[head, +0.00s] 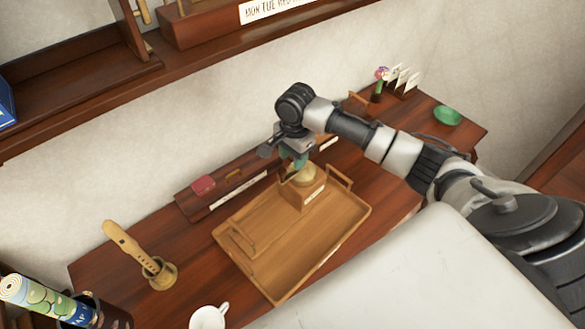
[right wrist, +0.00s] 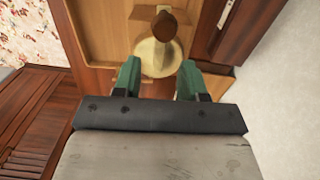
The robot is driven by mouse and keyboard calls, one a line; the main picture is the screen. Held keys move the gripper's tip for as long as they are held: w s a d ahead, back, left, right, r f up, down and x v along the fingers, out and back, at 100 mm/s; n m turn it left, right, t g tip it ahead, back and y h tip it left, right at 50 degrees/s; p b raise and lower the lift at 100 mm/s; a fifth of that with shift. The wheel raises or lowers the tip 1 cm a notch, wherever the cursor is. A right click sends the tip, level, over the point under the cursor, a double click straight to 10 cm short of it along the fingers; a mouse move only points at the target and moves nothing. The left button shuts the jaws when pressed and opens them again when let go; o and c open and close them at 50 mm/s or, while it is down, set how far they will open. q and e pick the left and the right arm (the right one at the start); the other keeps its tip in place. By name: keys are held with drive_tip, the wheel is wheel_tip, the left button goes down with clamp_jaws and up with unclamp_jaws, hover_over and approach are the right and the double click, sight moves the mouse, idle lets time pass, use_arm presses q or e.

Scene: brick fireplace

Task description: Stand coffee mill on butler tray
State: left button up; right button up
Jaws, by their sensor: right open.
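The coffee mill (head: 309,193) is a light wooden box with a pale brass dome. It appears upright inside the butler tray (head: 268,282), at the tray's back right part near one handle. The tray is light wood with raised rims and lies on the dark desk. My right gripper (head: 297,162) is above the mill, pointing down, with green fingers. In the right wrist view the gripper (right wrist: 159,80) is open, and the mill's dome (right wrist: 152,60) and brown knob show between and just beyond the fingertips. My left gripper is not in view.
A wooden stand (head: 158,273) with a light strip, a white mug (head: 208,317) and rolled papers (head: 45,300) are at the left and front. A red item (head: 203,186) sits on the low back ledge. A green dish (head: 447,115) is at the right. The tray's middle is clear.

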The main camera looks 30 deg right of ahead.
wheel_tip(320, 180, up, 6)
drive_tip(key=shift+d+b, duration=0.15)
drive_tip(key=shift+b, duration=0.15)
